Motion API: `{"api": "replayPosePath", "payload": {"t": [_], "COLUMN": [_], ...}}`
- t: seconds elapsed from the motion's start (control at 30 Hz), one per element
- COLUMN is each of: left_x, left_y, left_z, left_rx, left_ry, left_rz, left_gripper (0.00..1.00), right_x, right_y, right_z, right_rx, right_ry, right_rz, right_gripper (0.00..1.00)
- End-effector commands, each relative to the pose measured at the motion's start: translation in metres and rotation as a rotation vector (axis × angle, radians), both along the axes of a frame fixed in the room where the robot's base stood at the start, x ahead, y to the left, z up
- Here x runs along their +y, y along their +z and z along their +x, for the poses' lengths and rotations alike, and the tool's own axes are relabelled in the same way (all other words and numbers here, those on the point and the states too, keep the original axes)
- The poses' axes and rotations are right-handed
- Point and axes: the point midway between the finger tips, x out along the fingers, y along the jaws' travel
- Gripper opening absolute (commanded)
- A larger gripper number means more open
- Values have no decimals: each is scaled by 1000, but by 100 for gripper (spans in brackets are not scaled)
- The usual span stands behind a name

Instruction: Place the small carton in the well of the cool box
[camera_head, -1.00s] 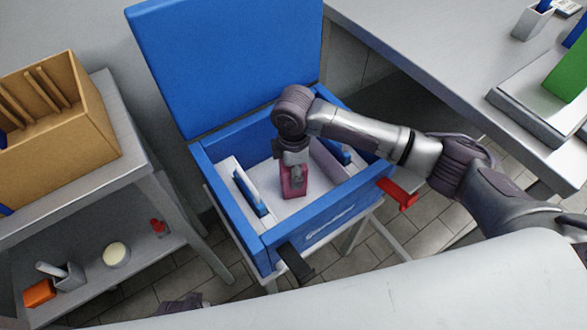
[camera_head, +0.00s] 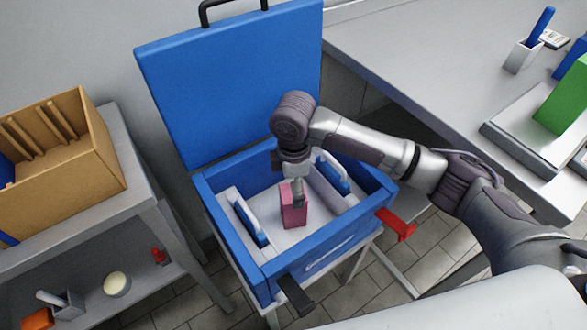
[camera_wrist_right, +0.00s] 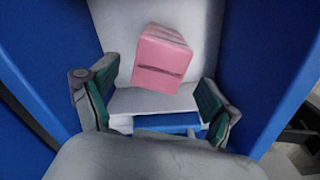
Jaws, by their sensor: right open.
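The small pink carton (camera_head: 293,208) stands upright on the white floor of the open blue cool box (camera_head: 281,263), in the well between the side ledges. In the right wrist view the carton (camera_wrist_right: 162,58) shows beyond the fingertips, with its top towards the camera. My right gripper (camera_head: 297,188) points down just above and behind the carton. Its two green-padded fingers (camera_wrist_right: 158,102) are spread apart with nothing between them. The far sides of the carton are hidden. My left gripper does not show.
Blue ice packs stand at the left (camera_head: 250,222) and right (camera_head: 333,173) of the well. The blue lid (camera_head: 235,85) is raised behind. A shelf with a brown box (camera_head: 60,160) is left; a grey table (camera_head: 420,60) is right. A red latch (camera_head: 396,224) sticks out at the box's right.

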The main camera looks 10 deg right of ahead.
Motion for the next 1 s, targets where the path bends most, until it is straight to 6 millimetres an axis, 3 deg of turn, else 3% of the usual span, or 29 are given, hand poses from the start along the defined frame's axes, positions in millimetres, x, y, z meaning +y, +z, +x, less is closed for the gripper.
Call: {"api": "replayPosePath", "payload": {"t": [0.1, 0.3, 1.0], "left_x": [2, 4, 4], "left_y": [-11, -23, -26], "left_z": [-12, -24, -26], "left_rx": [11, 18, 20], "left_ry": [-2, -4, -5], "left_rz": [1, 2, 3], "left_gripper": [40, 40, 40], "right_x": [0, 0, 0], "right_y": [27, 49, 53], "right_z": [1, 0, 0], "right_rx": [-2, -1, 1], "right_ry": [0, 1, 0], "right_rz": [1, 1, 0], "right_gripper": [87, 87, 87]}}
